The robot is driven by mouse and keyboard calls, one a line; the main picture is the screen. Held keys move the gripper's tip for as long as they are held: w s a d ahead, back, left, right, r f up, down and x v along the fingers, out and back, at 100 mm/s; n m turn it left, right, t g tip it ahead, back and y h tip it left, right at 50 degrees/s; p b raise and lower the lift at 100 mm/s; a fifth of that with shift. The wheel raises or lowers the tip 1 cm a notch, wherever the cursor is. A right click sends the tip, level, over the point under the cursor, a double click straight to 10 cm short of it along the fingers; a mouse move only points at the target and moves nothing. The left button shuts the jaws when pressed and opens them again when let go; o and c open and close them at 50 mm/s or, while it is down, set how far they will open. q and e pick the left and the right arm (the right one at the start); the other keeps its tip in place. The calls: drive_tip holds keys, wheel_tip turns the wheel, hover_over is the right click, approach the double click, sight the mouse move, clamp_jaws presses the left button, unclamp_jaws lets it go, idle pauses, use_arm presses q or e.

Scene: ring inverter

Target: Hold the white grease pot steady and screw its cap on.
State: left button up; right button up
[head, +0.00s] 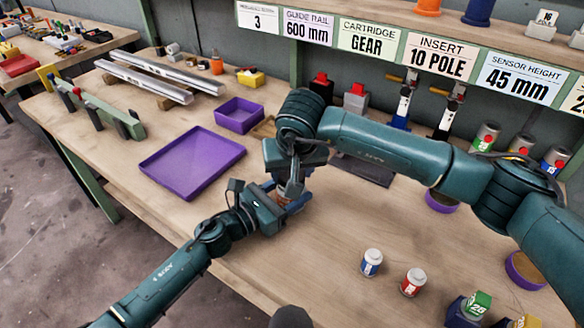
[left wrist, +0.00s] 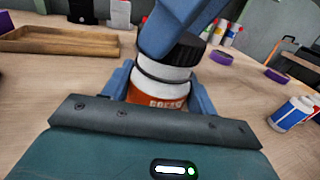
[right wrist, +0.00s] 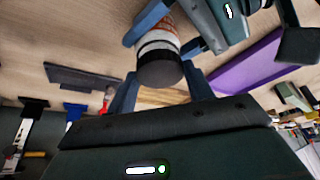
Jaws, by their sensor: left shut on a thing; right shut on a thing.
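The white grease pot with its orange-red label (left wrist: 158,95) stands upright between the fingers of my left gripper (head: 290,207), which is shut on its body. Its dark cap (right wrist: 160,70) is at the top of the pot, in line with it. My right gripper (head: 286,187) comes from above and is shut on the cap, with its blue fingers on either side in the right wrist view (right wrist: 163,92). A white band shows below the cap; I cannot tell how far the cap is threaded. In the head view the grippers hide most of the pot.
A purple tray (head: 160,190) and a purple bin (head: 238,128) lie to the left. A blue-labelled pot (head: 371,264) and a red-labelled pot (head: 413,283) stand at the front right. A dark flat plate (head: 365,170) lies behind my right arm. Bare table lies between them.

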drive_tip(key=shift+f, duration=0.35)
use_arm(q)
clamp_jaws()
use_arm(e)
drive_tip(key=m+h, duration=0.1)
drive_tip(key=m, duration=0.3)
drive_tip(key=a+m+h, duration=0.1)
drive_tip(key=m, duration=0.1)
drive_tip(key=shift+m+h, duration=0.3)
drive_tip(key=m, duration=0.2)
drive_tip(key=m+g+h, duration=0.1)
drive_tip(key=m, duration=0.1)
drive_tip(key=shift+w+a+m+g+h, duration=0.2)
drive_tip(key=shift+m+g+h, duration=0.1)
drive_tip(key=shift+m, duration=0.1)
drive_tip(key=m, duration=0.2)
drive_tip(key=m+g+h, duration=0.1)
drive_tip(key=m, duration=0.2)
drive_tip(key=shift+w+g, duration=0.2)
drive_tip(key=shift+g, duration=0.1)
drive_tip(key=m, duration=0.2)
drive_tip(key=m+g, duration=0.1)
drive_tip(key=m, duration=0.1)
drive_tip(key=m+g, duration=0.1)
drive_tip(key=m, duration=0.1)
drive_tip(key=shift+w, duration=0.25)
drive_tip(key=o, duration=0.9)
